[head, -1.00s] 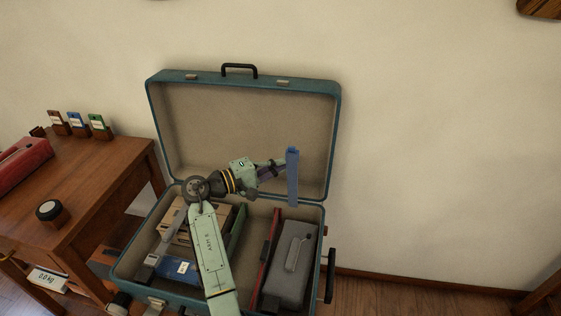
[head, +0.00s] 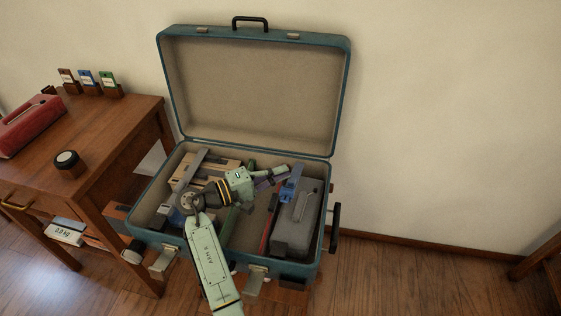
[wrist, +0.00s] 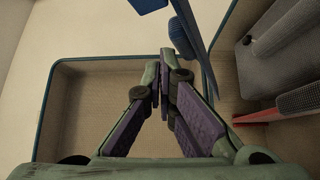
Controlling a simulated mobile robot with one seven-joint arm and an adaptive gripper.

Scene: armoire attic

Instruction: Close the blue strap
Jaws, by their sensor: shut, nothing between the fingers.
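The blue strap (head: 290,186) shows in the head view over the right part of the open suitcase (head: 336,90), low beside the grey case and partly in front of it. I cannot tell whether it touches anything below. My gripper (head: 287,170) is shut and empty, with its tips close to the strap's upper end; contact is unclear. In the wrist view, the shut fingers (wrist: 165,62) point up the picture, and a textured blue piece (wrist: 182,38), apparently the strap, is just beyond and right of the tips. Another blue piece (wrist: 148,4) is cut by the top edge.
The grey case (head: 299,228) with a handle fills the suitcase's right side, next to a thin red item (head: 270,222). A grey strip (head: 190,168) crosses the left side. The wooden table (head: 110,125) stands left. The wall behind is bare.

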